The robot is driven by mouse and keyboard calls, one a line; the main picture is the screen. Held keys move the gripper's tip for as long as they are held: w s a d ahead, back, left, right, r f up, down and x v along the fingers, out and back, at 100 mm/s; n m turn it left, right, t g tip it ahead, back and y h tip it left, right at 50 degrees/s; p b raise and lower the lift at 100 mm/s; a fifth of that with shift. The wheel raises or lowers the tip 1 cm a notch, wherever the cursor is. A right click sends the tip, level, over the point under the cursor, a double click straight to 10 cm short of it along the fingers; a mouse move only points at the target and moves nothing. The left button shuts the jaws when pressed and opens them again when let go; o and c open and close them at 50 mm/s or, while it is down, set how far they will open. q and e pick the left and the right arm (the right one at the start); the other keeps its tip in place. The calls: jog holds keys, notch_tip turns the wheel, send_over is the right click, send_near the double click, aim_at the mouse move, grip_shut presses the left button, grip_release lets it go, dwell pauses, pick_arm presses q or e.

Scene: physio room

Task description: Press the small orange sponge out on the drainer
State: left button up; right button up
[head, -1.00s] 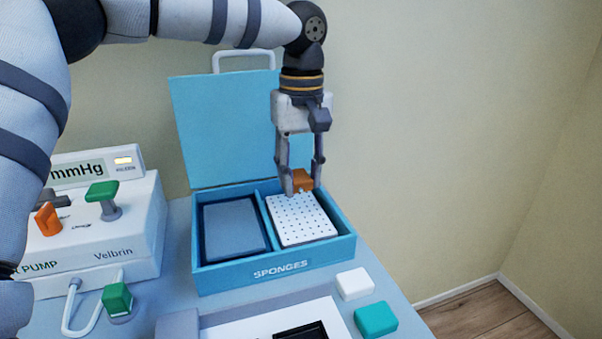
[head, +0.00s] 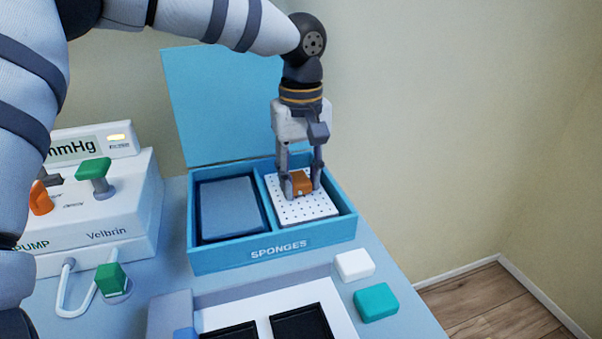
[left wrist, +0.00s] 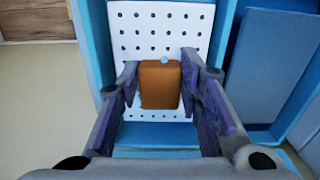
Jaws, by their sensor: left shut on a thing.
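The small orange sponge (head: 302,183) is between the fingers of my left gripper (head: 300,194), which is shut on it. The sponge is over the white perforated drainer (head: 290,211) in the right compartment of the blue SPONGES box. In the left wrist view the sponge (left wrist: 160,84) sits between both fingertips of the gripper (left wrist: 160,85), with the drainer (left wrist: 150,35) behind it. It looks low and close to the drainer; I cannot tell whether it touches. A small pale blue drop shows at the sponge's edge. My right gripper is not in view.
The blue box (head: 225,263) has its lid (head: 225,105) raised at the back, and its left compartment holds a dark water-like surface (head: 230,205). The pump unit (head: 110,215) stands left. A white block (head: 354,265) and a teal block (head: 376,302) lie in front.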

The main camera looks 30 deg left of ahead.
aim_at(300, 183)
pick_arm(q)
jog(key=shift+f, duration=0.65)
dwell(1.2)
jog(key=shift+r, duration=0.15)
notch_tip(300, 183, up, 5)
jog(key=shift+f+p, duration=0.2)
jog(key=shift+p, duration=0.2)
jog(key=shift+r, duration=1.15)
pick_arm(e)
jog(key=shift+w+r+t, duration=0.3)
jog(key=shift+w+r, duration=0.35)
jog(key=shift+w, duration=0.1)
